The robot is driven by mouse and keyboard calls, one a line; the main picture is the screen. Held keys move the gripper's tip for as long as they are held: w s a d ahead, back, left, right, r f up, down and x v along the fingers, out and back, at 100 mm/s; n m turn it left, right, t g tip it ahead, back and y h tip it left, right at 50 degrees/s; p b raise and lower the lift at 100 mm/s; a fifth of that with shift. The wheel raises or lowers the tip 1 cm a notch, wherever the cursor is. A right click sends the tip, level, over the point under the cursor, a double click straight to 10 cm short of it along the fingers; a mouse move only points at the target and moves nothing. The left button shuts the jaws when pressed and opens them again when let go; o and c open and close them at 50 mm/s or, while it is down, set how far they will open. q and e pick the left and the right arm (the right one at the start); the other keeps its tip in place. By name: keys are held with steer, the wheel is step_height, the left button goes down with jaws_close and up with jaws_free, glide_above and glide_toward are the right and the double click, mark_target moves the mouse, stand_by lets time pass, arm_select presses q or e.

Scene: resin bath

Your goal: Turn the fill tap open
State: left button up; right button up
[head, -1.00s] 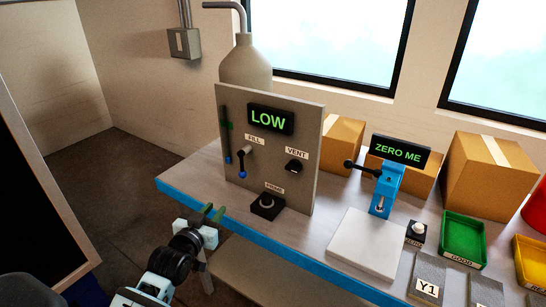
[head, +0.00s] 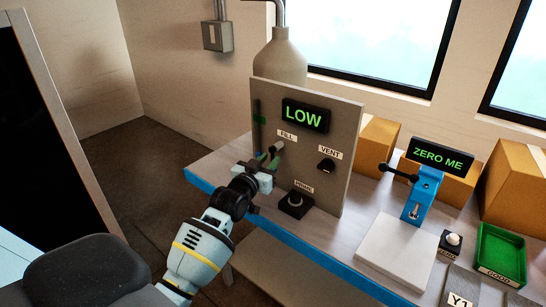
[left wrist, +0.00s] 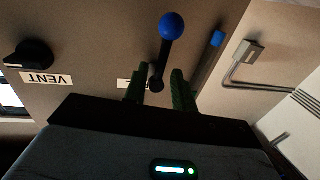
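The fill tap (head: 278,147) is on the grey upright panel (head: 345,130), under the FILL label. In the left wrist view, which is upside down, its dark lever (left wrist: 162,58) ends in a blue ball (left wrist: 171,26), so the lever hangs down. My left gripper (head: 267,161) is in front of the tap and hides the lower lever in the head view. Its green fingers (left wrist: 157,90) are open, one on each side of the lever's pivot end, with gaps showing. The panel display (head: 305,115) reads LOW. My right gripper is not in view.
The vent knob (head: 326,166) and the prime button (head: 295,202) are close to the right of my gripper. A tall bottle (head: 280,58) stands behind the panel. A blue stand with a ZERO ME display (head: 443,158), a white plate (head: 405,250) and a green tray (head: 500,252) are further right.

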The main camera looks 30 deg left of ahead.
mark_target(272, 157)
arm_select(q)
steer(key=shift+w+a, duration=0.2)
steer(key=shift+w, duration=1.35)
steer(key=shift+c, duration=0.3)
jaws_close()
